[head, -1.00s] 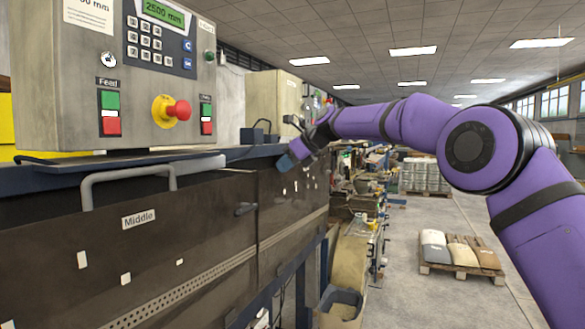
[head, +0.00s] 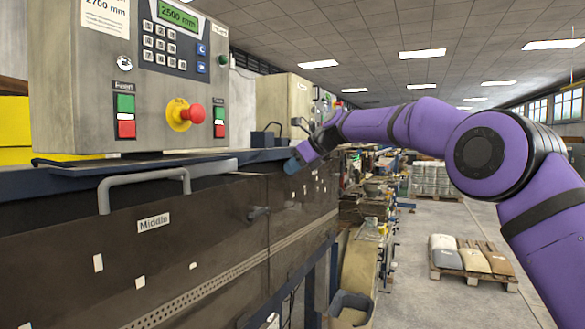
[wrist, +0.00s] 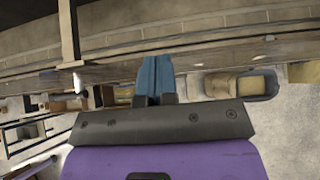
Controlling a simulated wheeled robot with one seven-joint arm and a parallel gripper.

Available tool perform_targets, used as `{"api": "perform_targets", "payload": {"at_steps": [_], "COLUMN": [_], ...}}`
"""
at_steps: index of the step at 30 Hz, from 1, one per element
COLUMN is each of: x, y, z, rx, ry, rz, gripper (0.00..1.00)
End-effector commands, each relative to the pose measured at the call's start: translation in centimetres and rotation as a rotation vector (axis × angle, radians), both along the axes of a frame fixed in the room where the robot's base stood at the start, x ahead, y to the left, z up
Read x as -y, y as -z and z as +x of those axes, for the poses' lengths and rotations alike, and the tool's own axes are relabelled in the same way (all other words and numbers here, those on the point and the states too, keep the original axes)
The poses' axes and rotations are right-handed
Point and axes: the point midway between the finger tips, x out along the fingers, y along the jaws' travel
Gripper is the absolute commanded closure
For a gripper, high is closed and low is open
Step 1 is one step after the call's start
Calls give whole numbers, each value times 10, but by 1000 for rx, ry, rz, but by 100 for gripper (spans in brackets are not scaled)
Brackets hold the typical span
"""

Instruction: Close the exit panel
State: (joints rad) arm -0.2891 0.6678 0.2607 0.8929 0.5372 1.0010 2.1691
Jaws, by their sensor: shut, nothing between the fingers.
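In the head view, a dark brown panel (head: 300,215) stands upright at the right end of the machine front, right of the panel labelled "Middle" (head: 200,245). No "Exit" label is readable on it. A small dark handle (head: 258,212) sticks out near the seam between the two panels. My gripper (head: 292,166) has blue fingers, shut and empty, at the upper part of the right panel. In the wrist view, the fingers (wrist: 154,76) are together and their tips reach the edge of a long strip (wrist: 215,55) of the machine. I cannot tell if they touch it.
A control box (head: 130,80) with a red stop button (head: 193,115) stands on the machine top. A grey bar handle (head: 145,182) juts from the Middle panel. A pallet with sacks (head: 472,258) lies on the floor to the right. The floor around it is clear.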

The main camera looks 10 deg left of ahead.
Motion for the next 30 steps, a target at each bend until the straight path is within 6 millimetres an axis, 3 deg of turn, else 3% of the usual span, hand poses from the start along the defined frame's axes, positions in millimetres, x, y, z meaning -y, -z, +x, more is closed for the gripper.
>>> {"api": "perform_targets", "payload": {"at_steps": [5, 18, 30], "x": [28, 85, 100], "y": [-2, -61, -75], "z": [1, -16, -25], "rx": [2, 4, 24], "ry": [5, 4, -7], "rz": [-2, -2, -20], "gripper": [100, 100, 100]}}
